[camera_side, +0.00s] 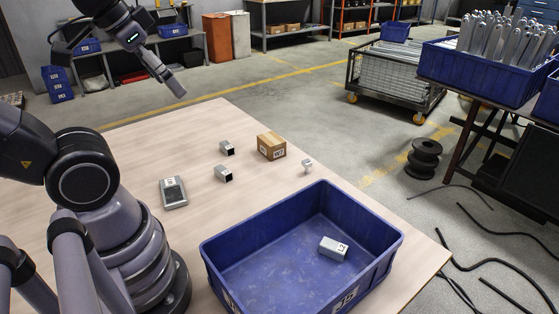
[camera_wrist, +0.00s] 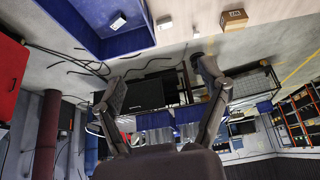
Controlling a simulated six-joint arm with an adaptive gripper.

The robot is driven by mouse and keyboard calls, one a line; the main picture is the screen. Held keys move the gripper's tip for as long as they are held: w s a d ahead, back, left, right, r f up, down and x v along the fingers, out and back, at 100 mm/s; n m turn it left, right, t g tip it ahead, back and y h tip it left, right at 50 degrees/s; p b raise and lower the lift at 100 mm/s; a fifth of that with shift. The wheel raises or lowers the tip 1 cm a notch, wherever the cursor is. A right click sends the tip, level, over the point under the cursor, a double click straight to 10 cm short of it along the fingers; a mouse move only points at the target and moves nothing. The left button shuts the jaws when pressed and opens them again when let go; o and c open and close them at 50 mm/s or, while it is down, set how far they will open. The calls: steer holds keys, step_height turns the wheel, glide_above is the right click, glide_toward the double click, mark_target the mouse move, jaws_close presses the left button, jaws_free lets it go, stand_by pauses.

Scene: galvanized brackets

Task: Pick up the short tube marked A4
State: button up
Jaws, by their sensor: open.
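Two short grey square tubes lie on the table in the side view: one tube (camera_side: 227,148) farther back and one tube (camera_side: 223,173) nearer. Their markings are too small to read, so I cannot tell which is A4. Another grey piece (camera_side: 333,248) with a white label lies inside the blue bin; it also shows in the wrist view (camera_wrist: 118,21). My gripper (camera_side: 178,90) is high above the table's back left edge, well apart from the tubes. In the wrist view, my gripper (camera_wrist: 160,80) has its fingers spread with nothing between them.
The blue bin (camera_side: 222,273) stands at the table's front right. A cardboard box (camera_side: 271,147) and a small pale fitting (camera_side: 307,165) lie right of the tubes. A grey device with a dark screen (camera_side: 173,192) lies left. The back left of the table is clear.

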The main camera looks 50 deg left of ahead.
steer(key=w+a+f+n+g+h, duration=0.1)
steer(key=w+f+n+g+h, duration=0.3)
steer(key=w, duration=0.5)
steer(key=w+a+f+n+g+h, duration=0.1)
steer(key=w+f+n+h, duration=0.1)
steer(key=w+f+n, duration=0.55)
steer(key=w+a+f+n+t+h, duration=0.1)
steer(key=w+a+f+n+h, duration=0.1)
steer(key=f, duration=0.5)
steer(key=w+a+f+n+t+h, duration=0.2)
steer(key=w+a+f+n, duration=0.3)
steer(key=f, duration=0.3)
steer(key=w+a+f+n+t+h, duration=0.1)
steer(key=w+a+f+n+h, duration=0.1)
steer(key=f, duration=0.5)
steer(key=shift+w+a+f+n+t, duration=0.2)
steer(key=shift+w+a+n+t, duration=0.1)
steer(key=shift+w+a+n, duration=0.55)
steer(key=shift+d+f+n, duration=0.15)
steer(key=shift+f+n, duration=0.15)
steer(key=shift+f, duration=0.05)
steer(key=x, duration=1.3)
steer(key=shift+d, duration=0.35)
steer(key=shift+c, duration=0.2)
jaws_close()
